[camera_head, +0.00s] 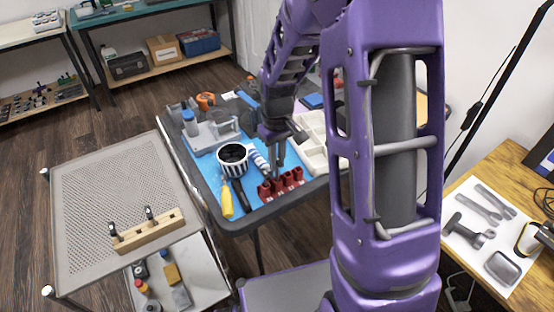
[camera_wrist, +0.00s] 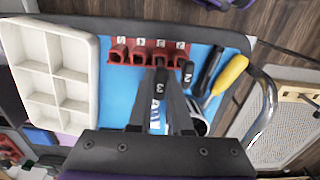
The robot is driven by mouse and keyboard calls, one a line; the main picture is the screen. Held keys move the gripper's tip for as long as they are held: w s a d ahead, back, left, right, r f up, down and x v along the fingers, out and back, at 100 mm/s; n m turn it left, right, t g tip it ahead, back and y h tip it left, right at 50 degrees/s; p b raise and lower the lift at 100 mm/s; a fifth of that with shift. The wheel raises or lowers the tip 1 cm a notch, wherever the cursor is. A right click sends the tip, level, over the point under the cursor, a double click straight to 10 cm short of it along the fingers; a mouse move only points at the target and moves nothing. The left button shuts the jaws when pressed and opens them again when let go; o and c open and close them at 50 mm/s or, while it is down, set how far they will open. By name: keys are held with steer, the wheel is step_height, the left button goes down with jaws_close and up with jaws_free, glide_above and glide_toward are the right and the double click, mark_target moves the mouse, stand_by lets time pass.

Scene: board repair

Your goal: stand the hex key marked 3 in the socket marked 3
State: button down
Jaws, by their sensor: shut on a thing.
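The red socket block (camera_head: 288,183) stands at the front edge of the blue mat. In the wrist view the red socket block (camera_wrist: 116,58) shows a row of numbered sockets. My gripper (camera_head: 275,158) is above the block, pointing down. In the wrist view my gripper (camera_wrist: 160,96) is shut on the dark hex key marked 3 (camera_wrist: 160,88). The key lines up with the socket marked 3 (camera_wrist: 160,46); whether its lower end is inside I cannot tell. A hex key marked 2 (camera_wrist: 188,73) appears to stand in the neighbouring socket.
A yellow-handled tool (camera_head: 226,200), a black-handled tool (camera_head: 241,195) and a striped cup (camera_head: 233,158) are close left of the block. A white compartment tray (camera_wrist: 52,35) lies on its other side. A wooden rack (camera_head: 150,233) with two dark keys stands on the left cart.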

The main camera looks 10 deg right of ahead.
steer(key=shift+f, duration=0.1)
steer(key=shift+f+b, duration=0.55)
steer(key=shift+f, duration=0.25)
steer(key=shift+f, duration=0.35)
stand_by(0.4)
steer(key=c, duration=0.6)
jaws_free()
steer(key=shift+r, duration=0.15)
steer(key=shift+r+p, duration=2.55)
steer(key=shift+r, duration=0.9)
